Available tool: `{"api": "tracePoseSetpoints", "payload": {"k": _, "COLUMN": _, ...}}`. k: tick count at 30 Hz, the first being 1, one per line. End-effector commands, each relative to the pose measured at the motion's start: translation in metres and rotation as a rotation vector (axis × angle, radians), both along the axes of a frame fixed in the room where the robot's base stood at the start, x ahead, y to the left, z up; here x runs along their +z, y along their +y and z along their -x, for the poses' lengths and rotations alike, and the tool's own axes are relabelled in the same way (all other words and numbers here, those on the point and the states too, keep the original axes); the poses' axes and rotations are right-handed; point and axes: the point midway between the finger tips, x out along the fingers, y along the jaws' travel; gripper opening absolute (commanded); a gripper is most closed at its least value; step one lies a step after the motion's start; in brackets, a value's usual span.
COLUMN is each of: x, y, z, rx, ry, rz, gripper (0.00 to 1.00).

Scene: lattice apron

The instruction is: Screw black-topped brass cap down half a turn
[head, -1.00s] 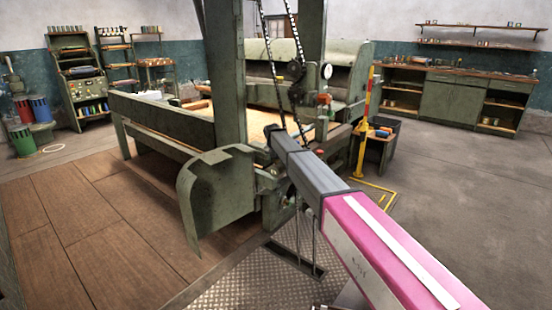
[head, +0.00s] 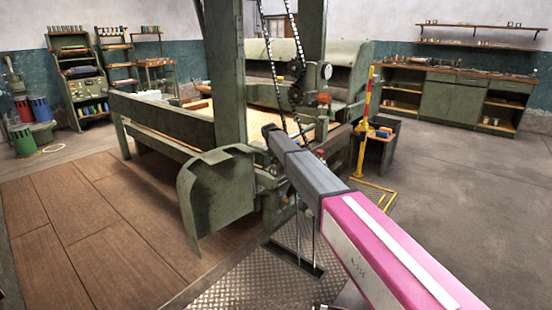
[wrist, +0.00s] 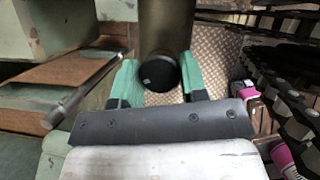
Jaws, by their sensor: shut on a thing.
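The black-topped brass cap (wrist: 159,73) is in the middle of the wrist view. Its round black top has a small pale mark and faces the camera. A dull brass cylinder (wrist: 166,25) extends behind it to the top edge. My gripper (wrist: 159,80) has green fingers, one on each side of the cap, and is shut on it. The thread and the seat under the cap are hidden. In the head view my arm reaches to the machine, and its own links and the machine hide the cap and the fingers.
In the wrist view a metal rod handle (wrist: 85,88) lies left of the fingers, and a heavy dark chain (wrist: 293,98) is close on the right. In the head view the machine's green upright (head: 228,85) and curved guard (head: 215,195) stand left of my arm. A yellow post (head: 364,120) stands beyond.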

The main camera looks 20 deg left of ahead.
Motion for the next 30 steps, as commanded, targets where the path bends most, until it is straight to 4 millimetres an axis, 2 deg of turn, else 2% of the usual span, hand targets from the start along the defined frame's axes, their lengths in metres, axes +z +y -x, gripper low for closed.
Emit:
{"api": "tracePoseSetpoints", "payload": {"k": 21, "x": 0.0006, "y": 0.0039, "z": -0.0029, "rx": -0.668, "ry": -0.001, "rz": 0.000, "gripper": 0.16}}
{"api": "tracePoseSetpoints", "payload": {"k": 30, "x": 0.0006, "y": 0.0039, "z": -0.0033, "rx": -0.901, "ry": -0.001, "rz": 0.000, "gripper": 0.16}}
